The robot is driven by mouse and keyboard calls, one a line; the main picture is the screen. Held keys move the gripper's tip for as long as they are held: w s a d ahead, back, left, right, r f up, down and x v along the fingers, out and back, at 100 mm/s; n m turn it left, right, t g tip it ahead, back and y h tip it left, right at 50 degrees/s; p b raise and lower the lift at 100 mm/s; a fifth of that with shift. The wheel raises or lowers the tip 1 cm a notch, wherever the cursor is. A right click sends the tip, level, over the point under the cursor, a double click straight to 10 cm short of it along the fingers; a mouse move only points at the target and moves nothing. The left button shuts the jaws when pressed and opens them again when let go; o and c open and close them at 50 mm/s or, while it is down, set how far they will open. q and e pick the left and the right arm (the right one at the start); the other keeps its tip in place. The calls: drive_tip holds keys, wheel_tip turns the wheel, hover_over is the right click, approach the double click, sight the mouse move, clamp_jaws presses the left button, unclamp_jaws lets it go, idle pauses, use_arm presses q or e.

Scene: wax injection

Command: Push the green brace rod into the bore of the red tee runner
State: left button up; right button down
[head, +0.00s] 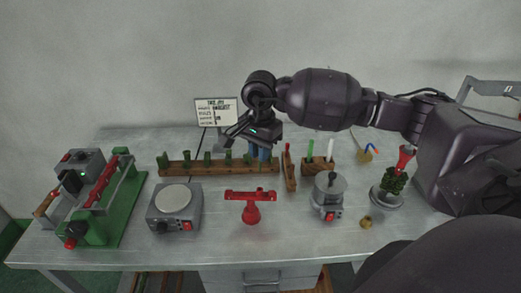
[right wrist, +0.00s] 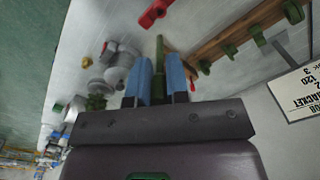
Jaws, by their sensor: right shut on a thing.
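The red tee runner (head: 250,196) is a horizontal red bar on a round red foot at the front middle of the table. Part of a red piece, seemingly the runner, shows at the top of the right wrist view (right wrist: 154,13). My right gripper (head: 257,152) is over the wooden rack, behind the runner. In the right wrist view its blue fingers (right wrist: 160,82) are shut on a green brace rod (right wrist: 160,48), which points away from the palm. The rod is apart from the red piece there. In the head view the held rod is hard to make out. My left gripper is out of view.
The wooden rack (head: 218,167) holds several green pieces. A grey hot plate (head: 175,208) is left of the runner and a grey pot (head: 328,192) right of it. A green-based machine (head: 112,222) stands far left. A sign (head: 216,112) stands behind. The table front is clear.

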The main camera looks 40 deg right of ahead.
sight(260, 171)
drive_tip(key=shift+b, duration=0.5)
drive_tip(key=shift+f+b, duration=2.35)
drive_tip(key=shift+f, duration=0.6)
drive_tip(key=shift+b, duration=0.45)
